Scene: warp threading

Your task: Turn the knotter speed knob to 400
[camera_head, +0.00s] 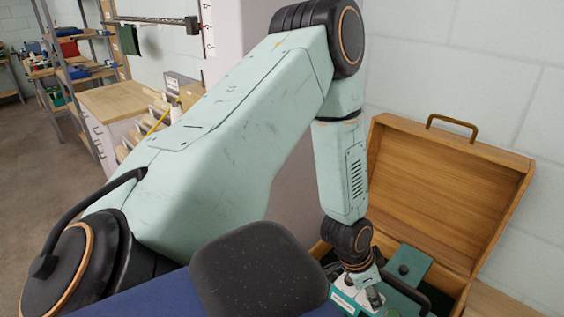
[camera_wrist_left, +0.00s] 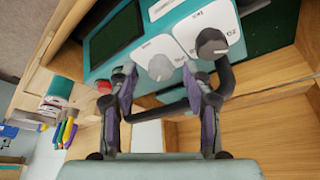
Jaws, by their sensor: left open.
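The teal knotter (camera_head: 405,262) sits inside an open wooden case, and my left arm reaches down to it. In the left wrist view its control panel (camera_wrist_left: 95,50) has a light grey knob (camera_wrist_left: 160,67) on a white plate and a darker knob (camera_wrist_left: 211,43) on another white plate to the right. My left gripper (camera_wrist_left: 159,75) is open, its fingers on either side of the light grey knob. I cannot tell whether they touch it. The dial marks are too small to read. My right gripper is not in view.
The wooden case (camera_head: 450,190) has its lid raised against the wall. A dark screen (camera_wrist_left: 115,30) and a red button (camera_wrist_left: 104,86) are on the panel. A black curved handle (camera_wrist_left: 240,77) passes close to the right finger. Several coloured pens (camera_wrist_left: 66,132) stand at left.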

